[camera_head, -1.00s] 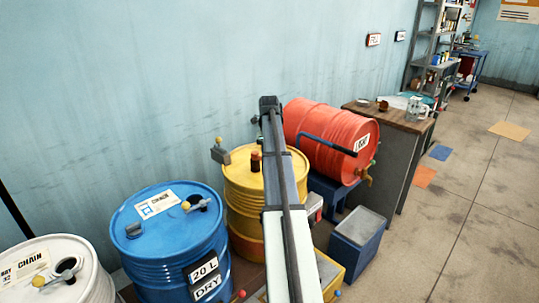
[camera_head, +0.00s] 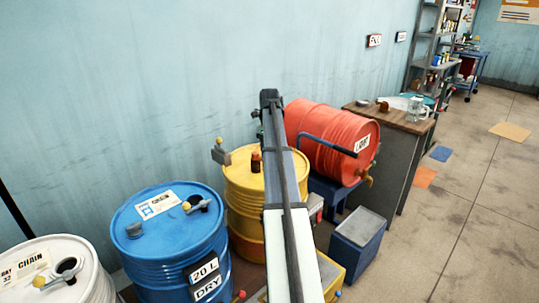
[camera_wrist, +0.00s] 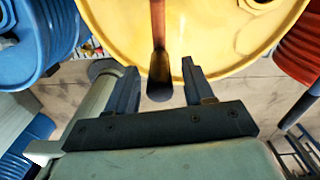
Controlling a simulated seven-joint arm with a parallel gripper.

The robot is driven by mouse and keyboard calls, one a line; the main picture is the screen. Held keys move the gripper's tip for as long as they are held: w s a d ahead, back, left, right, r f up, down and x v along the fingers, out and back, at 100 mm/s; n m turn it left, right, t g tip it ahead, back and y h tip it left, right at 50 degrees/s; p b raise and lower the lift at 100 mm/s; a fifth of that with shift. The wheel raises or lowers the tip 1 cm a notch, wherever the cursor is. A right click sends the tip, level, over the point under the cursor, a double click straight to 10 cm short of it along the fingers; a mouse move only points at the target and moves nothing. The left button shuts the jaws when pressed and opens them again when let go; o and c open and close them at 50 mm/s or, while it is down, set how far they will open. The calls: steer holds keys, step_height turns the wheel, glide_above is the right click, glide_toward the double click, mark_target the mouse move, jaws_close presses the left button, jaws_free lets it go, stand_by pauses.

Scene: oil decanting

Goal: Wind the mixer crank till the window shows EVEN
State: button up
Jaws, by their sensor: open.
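The yellow drum (camera_head: 243,181) stands between the blue drum and the red drum, partly hidden by my arm. A small dark red-brown capped part (camera_head: 256,161) stands on its top. In the wrist view, the yellow drum (camera_wrist: 215,35) fills the top, and a copper-coloured rod (camera_wrist: 158,25) with a dark round end comes down from it. My gripper (camera_wrist: 160,84) is open, its two fingers on either side of the rod's dark end, with gaps visible. I cannot tell whether this rod is the crank. No window reading EVEN is legible.
The blue drum (camera_head: 165,240) and white drum (camera_head: 45,285) stand at left. The red drum (camera_head: 330,135) lies on its side on a blue stand at right. A grey lever with a yellow knob (camera_head: 220,152) is near the wall. A blue-grey bin (camera_head: 357,238) stands in front; the floor at right is mostly clear.

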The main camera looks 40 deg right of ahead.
step_height(320, 180, up, 11)
steer(key=shift+r, duration=0.1)
stand_by(0.3)
stand_by(0.4)
steer(key=s+a+f+y, duration=0.1)
steer(key=s+a+f, duration=0.7)
steer(key=a+f, duration=0.3)
steer(key=s+a+f+y, duration=0.1)
steer(key=s+a+f, duration=0.6)
steer(key=a+f, duration=0.35)
steer(key=s+a+f+n+g, duration=0.2)
steer(key=s+a+f+n, duration=0.35)
steer(key=f, duration=0.55)
steer(key=s+a+f+n+g+y, duration=0.1)
steer(key=s+a+f+n+g, duration=0.15)
steer(key=a+f+n, duration=0.75)
steer(key=s+a+f+n+g, duration=0.1)
steer(key=s+a+f+n, duration=0.35)
steer(key=f, duration=0.85)
steer(key=s+a+f+n+g+h, duration=0.1)
steer(key=s+a+f+n+h, duration=0.2)
steer(key=s+a+f+n, duration=0.7)
steer(key=s+f+n, duration=0.3)
steer(key=s+n, duration=0.1)
steer(key=shift+a, duration=0.2)
steer(key=shift+o, duration=0.3)
